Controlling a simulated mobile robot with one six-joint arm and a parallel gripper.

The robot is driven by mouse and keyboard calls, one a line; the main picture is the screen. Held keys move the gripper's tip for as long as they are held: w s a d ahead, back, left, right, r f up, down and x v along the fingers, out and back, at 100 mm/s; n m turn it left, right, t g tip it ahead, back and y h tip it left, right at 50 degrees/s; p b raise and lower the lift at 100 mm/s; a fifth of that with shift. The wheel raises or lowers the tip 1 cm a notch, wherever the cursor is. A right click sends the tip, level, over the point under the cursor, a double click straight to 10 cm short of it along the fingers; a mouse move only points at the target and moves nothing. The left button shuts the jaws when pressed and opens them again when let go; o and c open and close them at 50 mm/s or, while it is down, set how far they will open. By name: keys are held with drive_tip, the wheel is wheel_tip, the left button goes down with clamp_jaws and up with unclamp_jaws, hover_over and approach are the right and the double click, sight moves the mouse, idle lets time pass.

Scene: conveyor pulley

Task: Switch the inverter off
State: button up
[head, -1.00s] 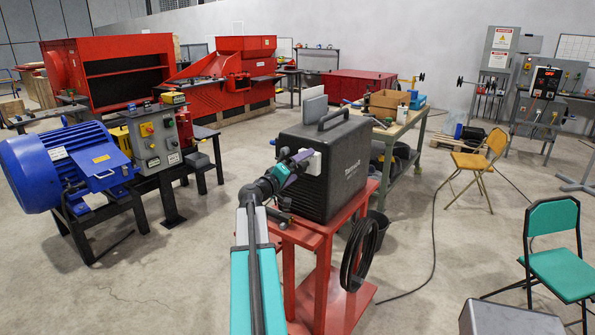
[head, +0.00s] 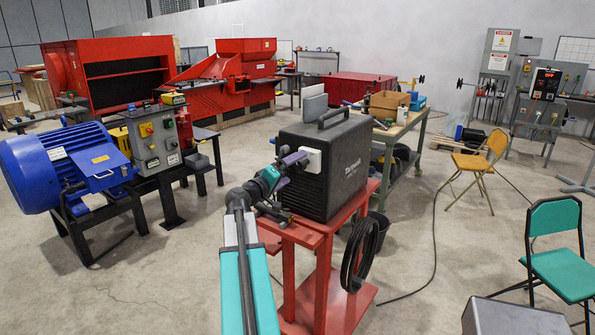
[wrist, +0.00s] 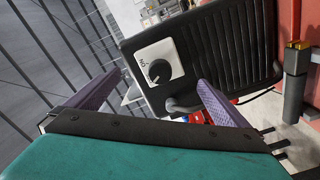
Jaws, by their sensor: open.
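The inverter is a black box (head: 335,185) with a top handle, standing on a red trolley. A white switch plate (head: 311,159) is on its face towards my gripper. In the wrist view the plate (wrist: 172,54) carries a round dark knob (wrist: 158,71) and lettering that seems to read "ON", seen turned. I cannot tell exactly where the knob points. My gripper (head: 285,170) is close to the plate, just left of it in the head view. In the wrist view its purple fingers are open (wrist: 159,82), with the knob seen between them and nothing held.
The red trolley (head: 322,255) stands under the inverter, with a black cable coil (head: 357,255) on its side. A workbench (head: 405,130) with a cardboard box is behind. A blue motor (head: 60,165) and control box (head: 155,140) stand left.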

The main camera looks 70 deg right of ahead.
drive_tip(key=shift+b+v, duration=0.35)
drive_tip(key=shift+v, duration=0.8)
